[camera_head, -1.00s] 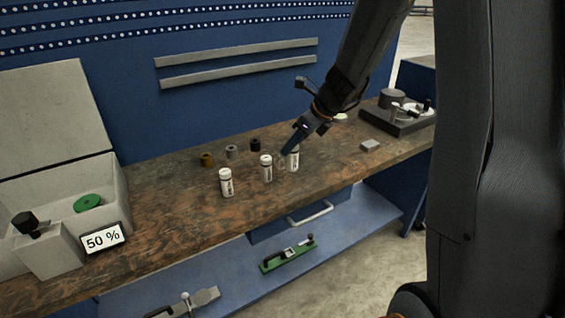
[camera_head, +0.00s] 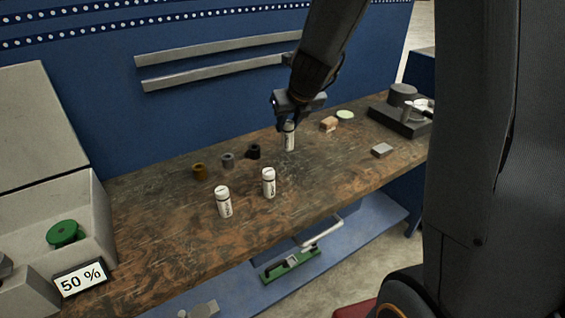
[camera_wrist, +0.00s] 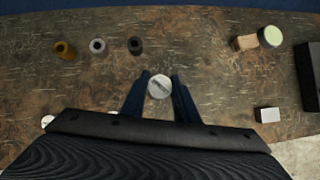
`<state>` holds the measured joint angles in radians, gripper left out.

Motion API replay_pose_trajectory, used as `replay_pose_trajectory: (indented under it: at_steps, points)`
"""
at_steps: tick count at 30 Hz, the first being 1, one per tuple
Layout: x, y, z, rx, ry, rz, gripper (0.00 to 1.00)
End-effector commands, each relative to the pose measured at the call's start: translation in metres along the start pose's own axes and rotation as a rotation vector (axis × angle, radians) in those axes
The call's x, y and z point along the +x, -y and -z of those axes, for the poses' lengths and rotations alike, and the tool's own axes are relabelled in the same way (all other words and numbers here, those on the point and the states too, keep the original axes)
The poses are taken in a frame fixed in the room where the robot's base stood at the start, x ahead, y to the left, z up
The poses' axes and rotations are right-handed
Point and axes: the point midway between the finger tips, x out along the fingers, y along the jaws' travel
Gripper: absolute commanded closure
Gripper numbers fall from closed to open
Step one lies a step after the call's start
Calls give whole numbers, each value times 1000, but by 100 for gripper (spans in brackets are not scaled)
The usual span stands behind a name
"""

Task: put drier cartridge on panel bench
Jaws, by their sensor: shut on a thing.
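My gripper (camera_head: 289,122) is shut on a white cylindrical cartridge (camera_head: 289,139) with dark print, held upright over the bench toward its back. I cannot tell whether its base touches the top. In the wrist view the round white top of this cartridge (camera_wrist: 159,88) sits between the two dark fingers (camera_wrist: 160,92). Two similar white cartridges stand upright nearer the front, one at the middle (camera_head: 269,184) and one to its left (camera_head: 223,203). Their print is too small to read. The brown, worn bench top (camera_head: 170,240) runs along the blue wall panel.
Brown, grey and black rings (camera_head: 227,161) stand left of the held cartridge. A tan block (camera_head: 328,124), a pale green disc (camera_head: 345,114), a small grey block (camera_head: 382,150) and a dark device (camera_head: 400,118) lie right. A grey box (camera_head: 95,225) and a "50 %" sign (camera_head: 81,281) are at left.

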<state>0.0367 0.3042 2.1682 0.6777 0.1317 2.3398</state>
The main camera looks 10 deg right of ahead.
Motion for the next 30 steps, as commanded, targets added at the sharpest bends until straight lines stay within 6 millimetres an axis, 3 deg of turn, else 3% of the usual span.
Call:
replay_pose_trajectory:
  at_steps: [5, 15, 30]
  points:
    - [7, 0, 4, 0, -1, 0, 96]
    - [46, -1, 28, -2, -1, -1, 96]
    - [67, 0, 42, 0, -1, -1, 96]
